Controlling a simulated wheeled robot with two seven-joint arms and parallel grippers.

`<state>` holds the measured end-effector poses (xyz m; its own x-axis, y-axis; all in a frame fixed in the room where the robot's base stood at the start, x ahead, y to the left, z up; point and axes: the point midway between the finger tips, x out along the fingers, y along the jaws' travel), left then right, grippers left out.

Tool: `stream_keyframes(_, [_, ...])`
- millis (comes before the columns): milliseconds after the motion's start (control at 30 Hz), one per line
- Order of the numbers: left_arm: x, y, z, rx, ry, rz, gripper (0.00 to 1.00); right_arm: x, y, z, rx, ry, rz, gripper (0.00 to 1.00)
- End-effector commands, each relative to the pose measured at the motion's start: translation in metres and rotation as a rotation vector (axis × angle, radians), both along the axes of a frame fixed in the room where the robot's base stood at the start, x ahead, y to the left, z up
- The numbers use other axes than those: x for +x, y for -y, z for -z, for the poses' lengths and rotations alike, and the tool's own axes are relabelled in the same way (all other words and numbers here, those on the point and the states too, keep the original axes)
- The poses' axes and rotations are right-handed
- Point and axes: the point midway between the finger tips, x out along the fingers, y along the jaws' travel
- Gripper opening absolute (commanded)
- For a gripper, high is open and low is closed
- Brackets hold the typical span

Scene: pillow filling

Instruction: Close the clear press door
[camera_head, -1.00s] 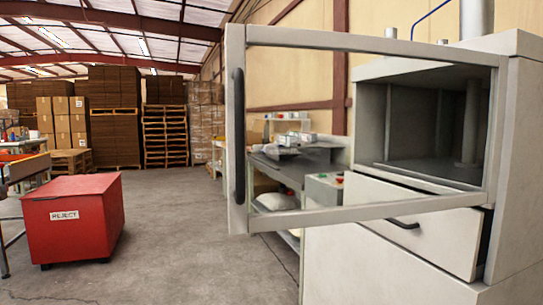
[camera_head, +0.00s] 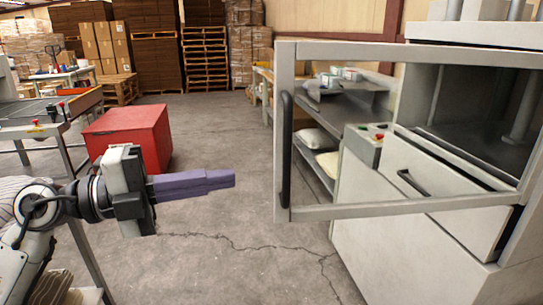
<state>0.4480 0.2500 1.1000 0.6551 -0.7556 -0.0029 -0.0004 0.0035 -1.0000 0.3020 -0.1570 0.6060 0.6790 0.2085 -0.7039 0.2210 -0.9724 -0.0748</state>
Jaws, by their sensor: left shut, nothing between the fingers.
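The clear press door (camera_head: 284,135) stands wide open, swung out toward the left from the press (camera_head: 510,210), with a pale frame and a see-through pane. Its dark vertical handle (camera_head: 286,150) is on the free left edge. The press chamber (camera_head: 480,110) is uncovered behind the door, and no load shows in it. My left gripper (camera_head: 234,178) is at the left middle, its purple fingers shut and empty, pointing right toward the door's free edge. A gap shows between the fingertips and the door frame. My right gripper is not in view.
A red bin (camera_head: 128,132) stands behind my left arm. A drawer (camera_head: 440,195) with a dark handle sits below the chamber, slightly out. A shelf bench (camera_head: 325,115) with a white pillow (camera_head: 318,140) is behind the door. The cracked concrete floor (camera_head: 240,255) is clear.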

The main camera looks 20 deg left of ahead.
Motion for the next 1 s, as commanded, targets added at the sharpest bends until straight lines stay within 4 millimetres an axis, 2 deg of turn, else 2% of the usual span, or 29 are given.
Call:
stream_keyframes(500, [0.054,0.063,-0.001,-0.006,0.001,0.002,0.0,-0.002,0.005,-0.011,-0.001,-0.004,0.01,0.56])
stream_keyframes(700, [0.061,0.072,0.001,-0.004,0.0,0.002,0.0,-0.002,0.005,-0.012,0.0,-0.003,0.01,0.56])
stream_keyframes(1000, [0.061,0.072,0.001,-0.004,0.0,0.002,0.0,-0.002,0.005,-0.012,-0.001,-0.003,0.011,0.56])
